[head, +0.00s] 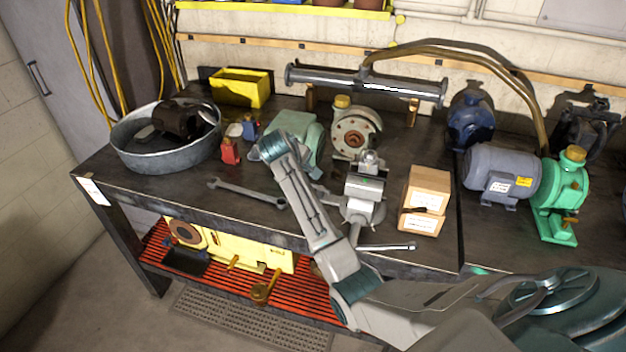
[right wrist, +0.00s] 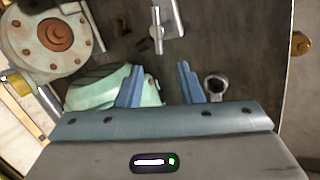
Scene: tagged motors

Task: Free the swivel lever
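A grey bench vise (head: 365,190) stands near the bench's front edge, with a long bar handle (head: 388,247) jutting toward the front. A small grey metal lever-like part (head: 326,197) shows at its left side, partly hidden by my right arm. In the right wrist view a pale metal bar with a bracket (right wrist: 157,32) lies beyond the fingertips; I cannot tell for sure which part of the vise it is. My right gripper (right wrist: 158,76) is open and empty, above the bench left of the vise and apart from it. My left gripper is out of view.
A wrench (head: 245,191) lies left of my right arm. A pale green housing (head: 294,132) and a round pump (head: 352,132) stand behind. Cardboard boxes (head: 425,198) stand right of the vise. A metal tub (head: 165,150) sits at the left. Small red (head: 229,152) and blue bottles stand beside it.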

